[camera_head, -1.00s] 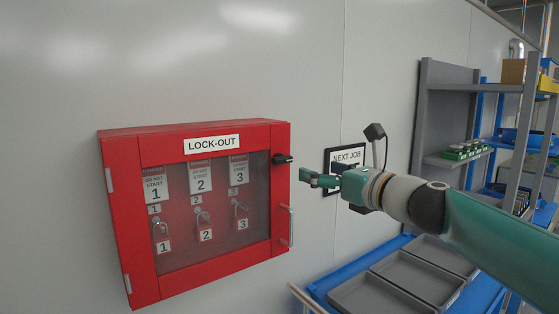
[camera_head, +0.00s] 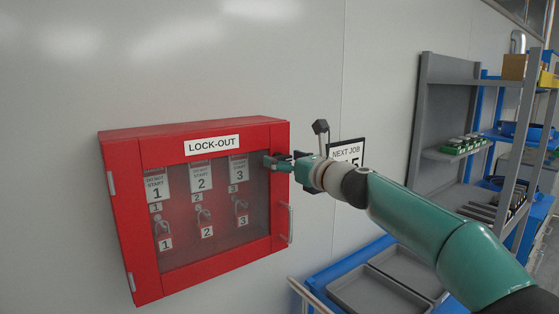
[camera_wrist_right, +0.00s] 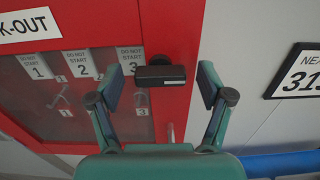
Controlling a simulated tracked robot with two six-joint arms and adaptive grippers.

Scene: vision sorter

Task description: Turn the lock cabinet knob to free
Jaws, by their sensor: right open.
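The red lock-out cabinet (camera_head: 158,150) hangs on the wall at the left of the head view, its door shut. Its black knob (camera_wrist_right: 160,74) shows in the right wrist view as a bar lying level on the red door frame. My right gripper (camera_head: 281,161) is at the knob in the head view and partly hides it. In the right wrist view, its open fingers stand on either side of the knob, with a visible gap on each side. The left gripper is out of view.
A silver door handle (camera_head: 290,224) sits low on the cabinet's right edge. A framed NEXT JOB sign (camera_head: 347,153) hangs to the right, partly behind my arm. Grey trays (camera_head: 372,291) on a blue bench and a grey shelf unit (camera_head: 425,120) stand further right.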

